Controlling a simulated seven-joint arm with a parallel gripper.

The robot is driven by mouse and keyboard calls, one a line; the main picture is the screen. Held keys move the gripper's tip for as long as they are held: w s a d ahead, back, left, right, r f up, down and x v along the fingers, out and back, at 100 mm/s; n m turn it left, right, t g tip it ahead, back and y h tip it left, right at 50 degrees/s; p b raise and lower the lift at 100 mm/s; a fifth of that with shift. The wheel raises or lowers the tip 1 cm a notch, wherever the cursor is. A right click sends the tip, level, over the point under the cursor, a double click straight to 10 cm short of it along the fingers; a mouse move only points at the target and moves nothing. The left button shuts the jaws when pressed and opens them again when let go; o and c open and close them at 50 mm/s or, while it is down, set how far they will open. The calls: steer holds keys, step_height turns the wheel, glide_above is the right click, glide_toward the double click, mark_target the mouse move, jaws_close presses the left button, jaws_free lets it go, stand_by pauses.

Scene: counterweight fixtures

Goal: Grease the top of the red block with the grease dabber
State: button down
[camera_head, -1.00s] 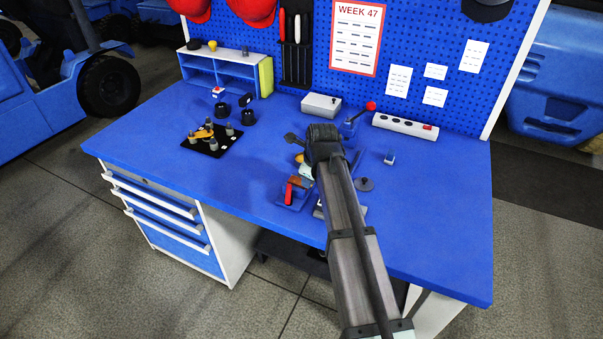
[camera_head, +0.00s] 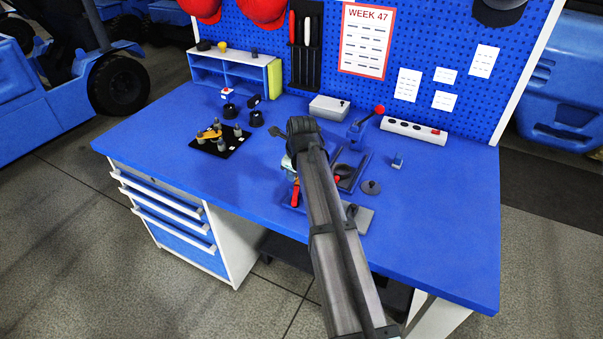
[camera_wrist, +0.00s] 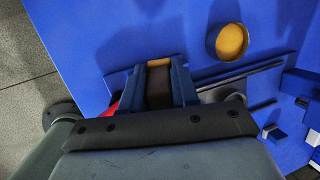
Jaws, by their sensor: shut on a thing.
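In the wrist view my gripper (camera_wrist: 158,84) is shut on a dark brown piece with a tan edge (camera_wrist: 158,62), which looks like the grease dabber. Its lower end is hidden. A round pot with yellow-orange content (camera_wrist: 230,41), perhaps grease, stands apart from the fingers at the upper right. A sliver of red (camera_wrist: 116,106) shows left of the fingers. In the head view a red piece (camera_head: 295,194) shows just left of my arm. I cannot tell whether either is the red block.
A black plate with grey posts and a yellow part (camera_head: 214,137) lies to the left. A grey box (camera_head: 329,108), a red-knobbed lever (camera_head: 378,110) and a power strip (camera_head: 414,131) stand at the back. The blue bench (camera_head: 440,210) is clear at right.

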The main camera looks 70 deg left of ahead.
steer(key=shift+w+d+r, duration=0.1)
steer(key=shift+r, duration=3.85)
steer(key=shift+w, duration=0.1)
